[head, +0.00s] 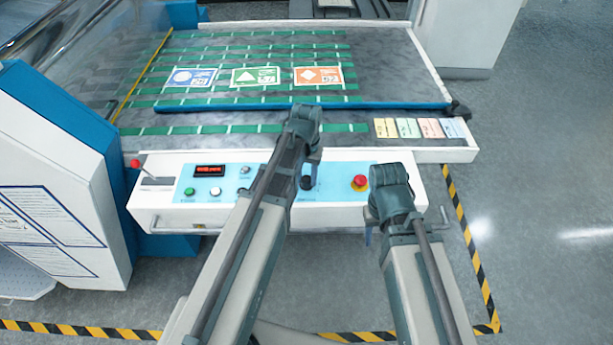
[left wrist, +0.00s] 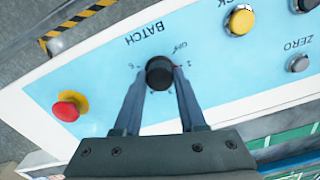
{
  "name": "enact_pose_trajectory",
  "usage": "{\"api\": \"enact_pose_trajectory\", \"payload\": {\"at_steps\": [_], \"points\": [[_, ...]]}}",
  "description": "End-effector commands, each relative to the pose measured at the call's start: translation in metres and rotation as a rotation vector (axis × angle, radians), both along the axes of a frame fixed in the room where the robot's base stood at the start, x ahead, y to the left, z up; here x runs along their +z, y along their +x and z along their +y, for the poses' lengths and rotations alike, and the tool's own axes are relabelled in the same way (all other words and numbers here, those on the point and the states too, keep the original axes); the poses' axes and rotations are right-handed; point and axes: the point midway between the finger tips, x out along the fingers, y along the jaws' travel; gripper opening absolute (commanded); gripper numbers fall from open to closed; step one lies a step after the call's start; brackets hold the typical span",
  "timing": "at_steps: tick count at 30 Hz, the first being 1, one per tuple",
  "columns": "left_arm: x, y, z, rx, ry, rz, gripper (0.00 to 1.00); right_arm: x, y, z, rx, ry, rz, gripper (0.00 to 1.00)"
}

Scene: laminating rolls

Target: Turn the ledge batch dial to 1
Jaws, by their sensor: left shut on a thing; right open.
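The batch dial (left wrist: 160,72) is a round black knob on the light blue panel, under the word BATCH, which appears upside down in the left wrist view. My left gripper (left wrist: 159,86) is shut on the dial, one finger on each side of it. Small marks surround the knob; I cannot read which number it is set to. In the head view my left gripper (head: 307,183) is over the control panel and its arm hides much of the dial area. My right gripper (head: 370,236) is open, in front of the panel's right part, away from the dial.
A red emergency button (head: 360,182) on a yellow base sits right of the dial, and also shows in the left wrist view (left wrist: 67,108). A yellow button (left wrist: 240,20) and a grey ZERO button (left wrist: 299,63) are close by. The ledge (head: 340,205) has a red-knobbed lever (head: 136,163) at left.

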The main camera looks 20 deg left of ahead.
Motion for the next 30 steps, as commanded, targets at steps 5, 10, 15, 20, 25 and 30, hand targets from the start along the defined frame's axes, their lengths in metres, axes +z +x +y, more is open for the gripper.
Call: {"api": "enact_pose_trajectory", "payload": {"at_steps": [5, 10, 15, 20, 25, 30], "points": [[-0.0001, -0.0002, -0.0001, -0.009, 0.000, 0.001, 0.00, -0.0001, 0.0000, 0.0000, 0.000, 0.000, 0.000, 0.50], [-0.0001, -0.0003, -0.0001, -0.009, 0.000, 0.001, 0.00, -0.0001, 0.0000, 0.0000, 0.000, 0.000, 0.000, 0.50], [-0.0001, -0.0003, -0.0001, -0.009, 0.000, 0.001, 0.51, -0.0001, 0.0000, 0.0000, 0.000, 0.000, 0.000, 0.50], [-0.0001, -0.0002, 0.0000, -0.008, 0.000, 0.000, 0.70, -0.0001, 0.0000, 0.0000, 0.000, 0.000, 0.000, 0.50], [0.0000, -0.0001, 0.0000, -0.008, 0.000, 0.000, 0.70, 0.0000, 0.0000, 0.0000, 0.000, 0.000, 0.000, 0.50], [0.0025, -0.0001, 0.0000, -0.008, 0.000, 0.000, 0.70, 0.0025, 0.0000, 0.0001, 0.000, 0.000, 0.000, 0.50]]}}
